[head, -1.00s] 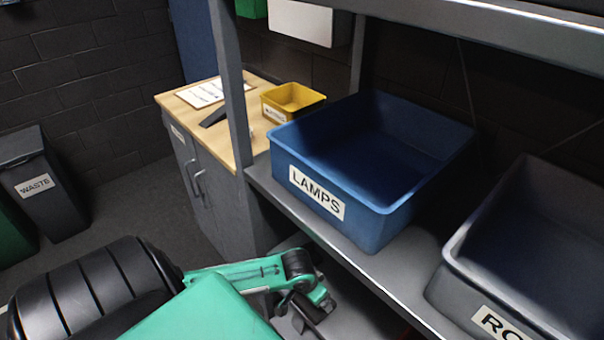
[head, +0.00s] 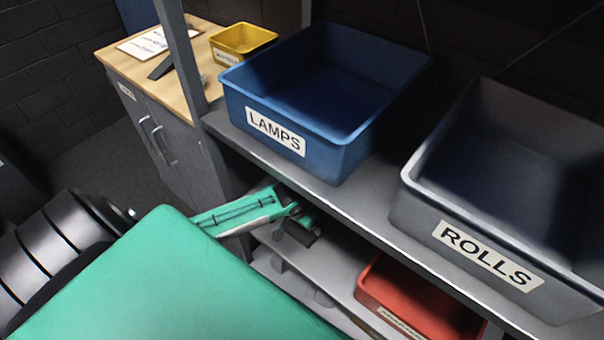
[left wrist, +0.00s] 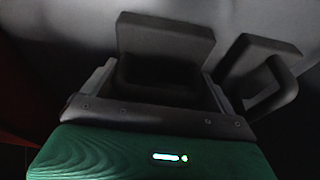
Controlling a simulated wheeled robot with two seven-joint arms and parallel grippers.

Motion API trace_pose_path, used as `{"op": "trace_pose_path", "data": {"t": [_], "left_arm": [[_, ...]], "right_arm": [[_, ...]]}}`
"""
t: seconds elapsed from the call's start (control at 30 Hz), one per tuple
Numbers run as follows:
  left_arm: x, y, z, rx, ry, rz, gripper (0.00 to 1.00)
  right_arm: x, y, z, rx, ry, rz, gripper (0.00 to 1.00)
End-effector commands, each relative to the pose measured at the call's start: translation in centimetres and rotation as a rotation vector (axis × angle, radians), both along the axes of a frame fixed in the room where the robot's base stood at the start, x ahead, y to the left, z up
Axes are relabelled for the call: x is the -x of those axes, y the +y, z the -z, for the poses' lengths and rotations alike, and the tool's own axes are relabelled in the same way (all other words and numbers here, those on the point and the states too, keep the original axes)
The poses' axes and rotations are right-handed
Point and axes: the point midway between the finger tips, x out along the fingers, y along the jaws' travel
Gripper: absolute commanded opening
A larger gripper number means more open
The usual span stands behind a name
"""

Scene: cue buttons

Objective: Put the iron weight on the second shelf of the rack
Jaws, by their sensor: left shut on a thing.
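In the head view my green left arm reaches from the lower left to the rack. My left gripper (head: 297,222) is at the opening between the shelf with the bins (head: 345,195) and the shelf below it (head: 285,268). It is small and shaded there. In the left wrist view a dark block, which I take as the iron weight (left wrist: 165,42), sits between the fingers of the left gripper (left wrist: 158,82); they are shut on it. My right gripper is out of view.
A blue LAMPS bin (head: 325,85) and a grey ROLLS bin (head: 480,245) stand on the upper visible shelf. A red bin (head: 420,300) is on the lower shelf, right of the gripper. A rack post (head: 182,60) and a cabinet (head: 150,115) are at the left.

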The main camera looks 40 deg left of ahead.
Motion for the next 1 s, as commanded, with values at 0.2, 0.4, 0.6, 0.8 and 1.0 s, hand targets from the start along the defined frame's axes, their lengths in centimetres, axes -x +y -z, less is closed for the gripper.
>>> {"op": "trace_pose_path", "data": {"t": [0.2,0.4,0.6,0.8,1.0], "left_arm": [[-0.4,0.0,0.2,0.001,-0.013,0.001,0.20],[-0.4,0.0,0.2,0.001,-0.013,0.001,0.20],[-0.1,0.0,0.8,-0.001,-0.004,0.001,1.00],[-0.1,0.0,0.5,-0.001,-0.004,0.001,1.00],[0.7,0.1,-2.1,0.000,-0.005,0.003,1.00]], "right_arm": [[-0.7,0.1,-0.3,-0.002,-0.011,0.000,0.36],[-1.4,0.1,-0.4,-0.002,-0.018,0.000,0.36],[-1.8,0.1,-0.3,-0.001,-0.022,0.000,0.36],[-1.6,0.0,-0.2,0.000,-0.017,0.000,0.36],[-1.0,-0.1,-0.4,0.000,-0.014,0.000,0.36]]}}
